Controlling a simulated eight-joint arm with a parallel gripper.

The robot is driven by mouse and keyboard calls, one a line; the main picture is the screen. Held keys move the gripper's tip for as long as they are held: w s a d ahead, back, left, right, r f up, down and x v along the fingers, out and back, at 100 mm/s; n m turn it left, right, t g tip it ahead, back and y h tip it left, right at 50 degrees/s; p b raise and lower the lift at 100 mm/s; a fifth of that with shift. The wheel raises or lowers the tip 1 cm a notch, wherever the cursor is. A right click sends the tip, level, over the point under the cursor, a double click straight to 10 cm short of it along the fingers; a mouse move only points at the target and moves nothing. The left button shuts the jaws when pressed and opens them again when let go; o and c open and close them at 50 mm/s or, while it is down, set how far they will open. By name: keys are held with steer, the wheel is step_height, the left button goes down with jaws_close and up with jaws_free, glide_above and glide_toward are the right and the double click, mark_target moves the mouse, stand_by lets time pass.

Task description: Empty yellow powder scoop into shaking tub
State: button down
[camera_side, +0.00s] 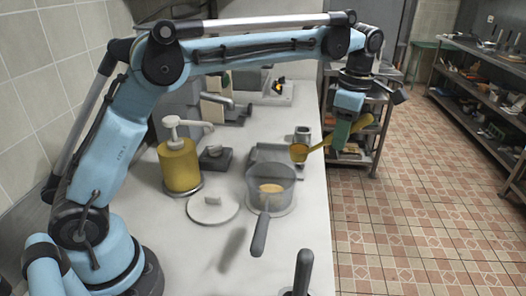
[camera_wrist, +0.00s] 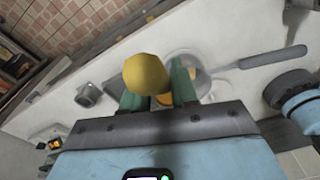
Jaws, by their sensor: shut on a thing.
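My gripper (camera_side: 341,134) is at the right edge of the counter, its green fingers shut on the yellow scoop (camera_side: 314,149). The scoop's bowl points left toward the tub, and its handle sticks out up and right. In the wrist view the scoop's bowl (camera_wrist: 147,75) shows between the green fingers (camera_wrist: 158,85); I cannot see powder in it. The tub (camera_side: 270,186), a grey see-through pot with a long dark handle, stands on the counter left of and below the scoop. Tan material lies in it. In the wrist view the tub (camera_wrist: 203,84) is partly hidden behind a finger.
A round lid (camera_side: 212,207) lies left of the tub. A yellow pump bottle (camera_side: 179,165) stands further left. A small metal cup (camera_side: 302,134) is behind the tub. Another dark handle (camera_side: 302,272) rises at the front. Shelves (camera_side: 487,80) stand at the far right.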

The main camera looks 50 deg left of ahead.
mark_target(325, 137)
steer(key=n, duration=0.1)
steer(key=r+n, duration=0.1)
steer(key=n, duration=0.1)
steer(key=shift+w+a+r+n, duration=0.1)
steer(key=shift+w+r+n, duration=0.2)
steer(key=shift+r+n, duration=0.1)
steer(key=shift+s+a+r+t+h, duration=0.3)
steer(key=shift+s+a+t+h, duration=0.25)
steer(key=shift+s+a, duration=0.1)
steer(key=shift+s+a+r+t+h, duration=0.35)
steer(key=shift+s+a+t+h, duration=0.15)
steer(key=shift+s+a, duration=0.1)
steer(key=shift+s+a+r+t+h, duration=0.3)
steer(key=shift+s+a+t+h, duration=0.15)
steer(key=shift+s+a+h, duration=0.15)
steer(key=s+a+r+t+h, duration=0.3)
steer(key=s+a+t+h, duration=0.3)
steer(key=shift+s+a, duration=0.3)
steer(key=shift+a, duration=0.05)
steer(key=shift+d, duration=0.1)
stand_by(3.2)
